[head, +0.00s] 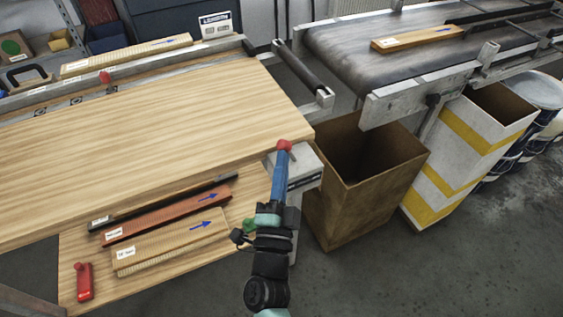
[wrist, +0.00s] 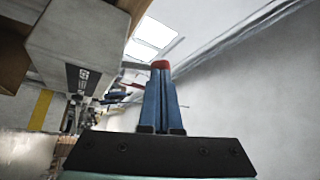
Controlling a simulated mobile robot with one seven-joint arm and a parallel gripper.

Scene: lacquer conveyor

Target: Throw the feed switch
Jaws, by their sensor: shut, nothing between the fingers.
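My gripper (head: 283,152) reaches up beside the right front corner of the wooden bench top. Its blue fingers are shut and empty, with red at their tips; the wrist view (wrist: 160,75) shows them side by side. A grey box (head: 306,163) with a dark slotted strip sits under that bench corner, just right of and behind the fingers. A grey box with a dark marked plate (wrist: 82,77) shows left of the fingers in the wrist view. I cannot tell for certain which part is the feed switch, or whether the fingertips touch anything.
An open brown bin (head: 370,185) and a white bin with yellow stripes (head: 460,150) stand right of the gripper. A dark conveyor belt (head: 350,45) carries a wooden piece (head: 417,38). Labelled strips (head: 170,243) and a red tool (head: 84,282) lie on the lower shelf.

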